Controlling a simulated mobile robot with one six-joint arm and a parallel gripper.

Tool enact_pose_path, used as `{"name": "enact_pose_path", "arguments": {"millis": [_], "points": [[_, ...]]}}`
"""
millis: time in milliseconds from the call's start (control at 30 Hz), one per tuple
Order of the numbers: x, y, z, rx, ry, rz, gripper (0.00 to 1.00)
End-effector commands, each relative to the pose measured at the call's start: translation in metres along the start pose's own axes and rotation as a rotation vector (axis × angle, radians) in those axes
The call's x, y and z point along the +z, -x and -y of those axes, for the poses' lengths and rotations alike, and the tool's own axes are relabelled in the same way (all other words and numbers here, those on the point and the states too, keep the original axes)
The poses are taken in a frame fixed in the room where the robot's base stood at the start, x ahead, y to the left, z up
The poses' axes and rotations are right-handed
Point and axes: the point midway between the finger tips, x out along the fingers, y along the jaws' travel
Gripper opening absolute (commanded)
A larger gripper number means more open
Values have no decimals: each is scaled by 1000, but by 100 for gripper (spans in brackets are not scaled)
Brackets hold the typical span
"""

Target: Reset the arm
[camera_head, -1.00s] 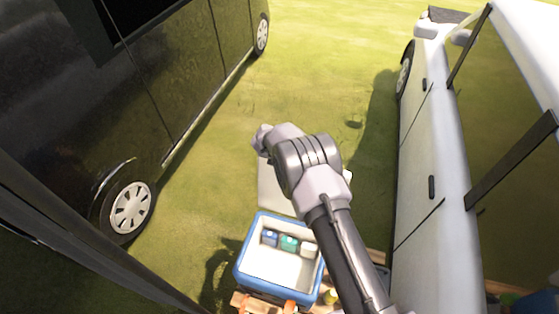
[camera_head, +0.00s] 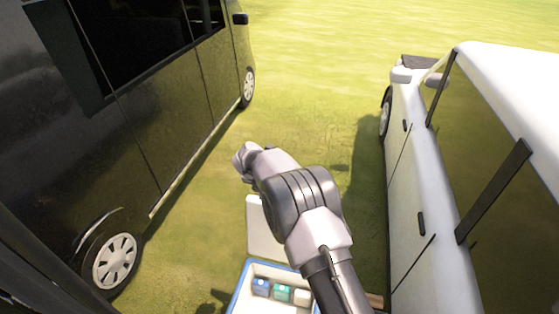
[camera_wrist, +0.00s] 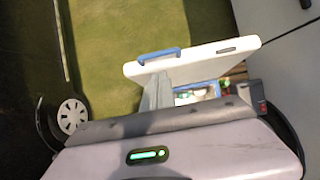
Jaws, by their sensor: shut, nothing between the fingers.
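My arm reaches forward in the head view, over the ground between two vehicles, with its far end bent. Its fingers are hard to make out there. In the wrist view my gripper (camera_wrist: 156,92) points up the picture from its grey body with a green light. Its fingers are together and hold nothing. Behind them the blue and white cooler (camera_head: 238,291) stands with its white lid (camera_head: 264,228) open. The lid also shows in the wrist view (camera_wrist: 205,60), with a blue handle.
A dark van (camera_head: 150,100) stands on the left and a white vehicle (camera_head: 405,200) on the right. A blue pack (camera_head: 261,287), a green pack (camera_head: 281,292) and a white pack (camera_head: 302,297) lie in the cooler. The grass (camera_head: 320,90) ahead is clear.

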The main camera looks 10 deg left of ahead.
Motion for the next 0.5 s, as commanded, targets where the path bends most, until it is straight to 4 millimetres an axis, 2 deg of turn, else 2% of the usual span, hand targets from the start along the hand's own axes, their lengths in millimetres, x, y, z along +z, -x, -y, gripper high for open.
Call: {"name": "enact_pose_path", "arguments": {"millis": [67,133,167,267,300,367,400,467,500], "points": [[2,2,4,0,-32,0,0],[9,12,20,2,-178,-2,0],[12,20,33,3,-285,-5,0],[9,62,95,6,-795,-26,0],[-1,81,122,6,-1023,-38,0],[-25,110,163,9,-1362,-56,0],[-48,126,188,10,-1587,-72,0],[-90,147,222,13,-1922,-98,0],[-122,157,241,15,-2143,-118,0]]}}
